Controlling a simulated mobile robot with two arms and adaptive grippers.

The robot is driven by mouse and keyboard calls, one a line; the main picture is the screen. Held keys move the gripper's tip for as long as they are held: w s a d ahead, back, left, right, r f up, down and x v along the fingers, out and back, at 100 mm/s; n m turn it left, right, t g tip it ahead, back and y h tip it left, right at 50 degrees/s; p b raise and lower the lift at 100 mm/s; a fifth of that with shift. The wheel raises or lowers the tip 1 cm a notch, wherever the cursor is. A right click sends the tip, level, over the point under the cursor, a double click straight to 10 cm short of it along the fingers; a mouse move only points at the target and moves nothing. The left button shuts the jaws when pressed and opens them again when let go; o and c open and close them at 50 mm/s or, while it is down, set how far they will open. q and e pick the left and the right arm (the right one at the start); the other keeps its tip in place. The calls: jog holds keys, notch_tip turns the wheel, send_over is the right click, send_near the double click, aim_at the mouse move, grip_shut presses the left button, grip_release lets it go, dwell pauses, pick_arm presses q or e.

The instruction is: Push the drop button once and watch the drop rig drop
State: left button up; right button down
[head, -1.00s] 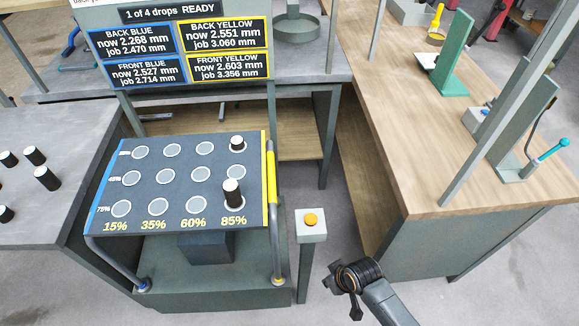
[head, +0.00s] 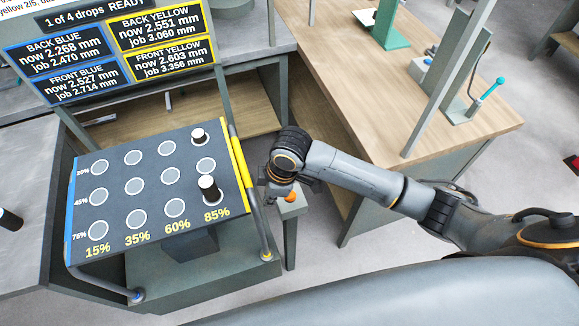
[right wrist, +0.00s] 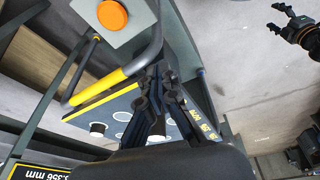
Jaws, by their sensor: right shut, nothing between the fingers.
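The orange drop button (head: 291,197) sits on a grey box on a post, right of the grid panel. It also shows at the top of the right wrist view (right wrist: 112,15). My right gripper (head: 274,188) is beside the button in the head view, partly hidden by its own wrist. In the right wrist view its fingers (right wrist: 160,100) are shut and empty, apart from the button. My left gripper (right wrist: 280,20) shows at the top right of the right wrist view, its fingers apart. The display board (head: 110,45) reads "1 of 4 drops READY". I cannot tell which part is the drop rig.
The grid panel (head: 135,209) bears two black-and-white pegs, one (head: 208,188) near 85%. A yellow-and-grey rail (head: 240,170) runs along its right side, close to my right gripper. A wooden bench (head: 375,105) with upright posts stands behind my right arm.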

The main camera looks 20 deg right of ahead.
jog(key=w+d+r+n+g+h, duration=0.1)
jog(key=w+d+r+n+h, duration=0.2)
jog(key=d+r, duration=0.25)
jog(key=f+b, duration=0.4)
jog(key=b, duration=0.1)
jog(key=f+b, duration=0.2)
jog(key=f, duration=0.1)
jog(key=shift+s+d+b, duration=0.15)
jog(key=shift+d+b, duration=0.25)
jog(key=shift+f, duration=0.7)
jog(key=shift+f, duration=0.2)
